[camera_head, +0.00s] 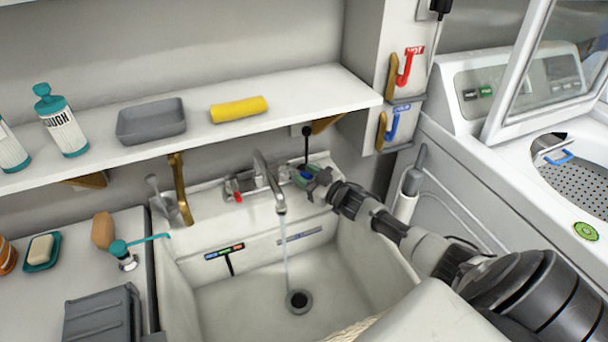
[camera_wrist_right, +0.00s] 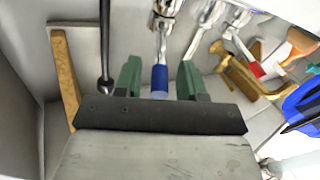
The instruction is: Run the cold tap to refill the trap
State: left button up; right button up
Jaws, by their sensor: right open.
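The metal tap (camera_head: 266,180) stands at the back of the white sink (camera_head: 215,255). A thin stream of water (camera_head: 286,245) falls from its spout to the dark drain (camera_head: 298,301). My right gripper (camera_head: 305,176) is at the tap's right side, at the cold handle. In the right wrist view the blue cold handle (camera_wrist_right: 160,80) lies between the green fingers of the open right gripper (camera_wrist_right: 158,84). I cannot tell whether they touch it. The red hot handle (camera_head: 234,190) is on the tap's left. My left gripper is not in view.
A shelf (camera_head: 300,95) with a yellow roll (camera_head: 239,109), a grey tray (camera_head: 151,121) and bottles runs above the sink. A black rod (camera_head: 306,145) stands close by my right gripper. A washing machine (camera_head: 500,190) stands at the right.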

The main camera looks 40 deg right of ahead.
jog(key=v, duration=0.6)
jog(key=shift+s, duration=0.3)
jog(key=shift+d, duration=0.1)
